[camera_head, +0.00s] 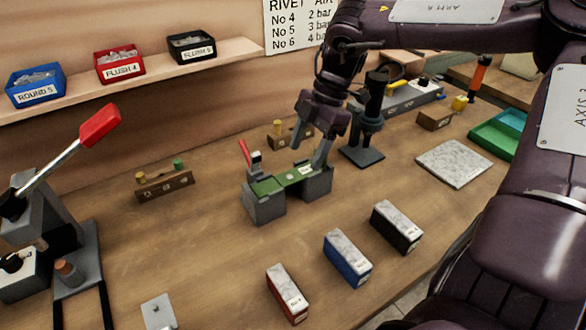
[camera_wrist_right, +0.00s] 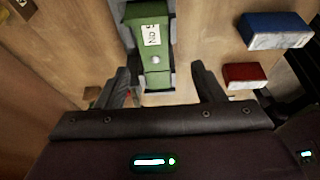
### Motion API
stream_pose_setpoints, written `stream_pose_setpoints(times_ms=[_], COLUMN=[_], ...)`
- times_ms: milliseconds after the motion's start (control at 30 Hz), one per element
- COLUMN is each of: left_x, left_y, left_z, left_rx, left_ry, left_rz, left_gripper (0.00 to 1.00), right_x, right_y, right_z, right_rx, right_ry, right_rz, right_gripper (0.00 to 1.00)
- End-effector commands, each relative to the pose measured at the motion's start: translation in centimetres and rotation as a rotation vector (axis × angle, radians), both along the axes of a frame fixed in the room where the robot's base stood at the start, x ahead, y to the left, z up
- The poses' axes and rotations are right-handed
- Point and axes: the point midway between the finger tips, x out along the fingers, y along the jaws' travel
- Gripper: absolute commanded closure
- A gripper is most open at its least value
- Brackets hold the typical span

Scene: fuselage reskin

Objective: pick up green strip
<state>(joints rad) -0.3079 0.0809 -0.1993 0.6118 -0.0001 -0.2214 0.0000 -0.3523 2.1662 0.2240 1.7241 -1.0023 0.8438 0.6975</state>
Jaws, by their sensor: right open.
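The green strip (camera_head: 268,186) lies across two grey blocks on the workbench, like a small bridge. In the right wrist view the strip (camera_wrist_right: 150,22) runs away from me and carries a white label and a round silver spot. My right gripper (camera_head: 307,158) is over the right part of the strip, pointing down, open and empty. In its wrist view the fingers (camera_wrist_right: 160,72) are spread, one on each side of the strip's line. I cannot tell whether they touch it. My left gripper is not in view.
A red-handled clamp (camera_head: 244,153) stands at the strip's back left. Black, blue (camera_head: 347,257) and red boxes stand in front. A black post stand (camera_head: 362,155) is close right of my gripper. A red-handled lever press (camera_head: 75,245) stands at left.

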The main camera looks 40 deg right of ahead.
Motion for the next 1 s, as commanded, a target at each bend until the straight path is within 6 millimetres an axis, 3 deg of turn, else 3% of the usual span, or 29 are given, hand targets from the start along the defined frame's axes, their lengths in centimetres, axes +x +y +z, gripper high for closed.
stream_pose_setpoints(times_ms=[400, 1000], left_x=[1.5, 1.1], left_y=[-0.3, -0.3], left_z=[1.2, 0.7], left_rx=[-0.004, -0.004], left_ry=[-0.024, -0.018], left_rz=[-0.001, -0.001], left_gripper=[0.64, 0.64], right_x=[0.9, 1.0], right_y=[2.1, 2.1], right_z=[-4.4, -4.8], right_rx=[0.001, 0.0], right_ry=[0.002, -0.001], right_rz=[0.001, 0.001], right_gripper=[0.38, 0.38])
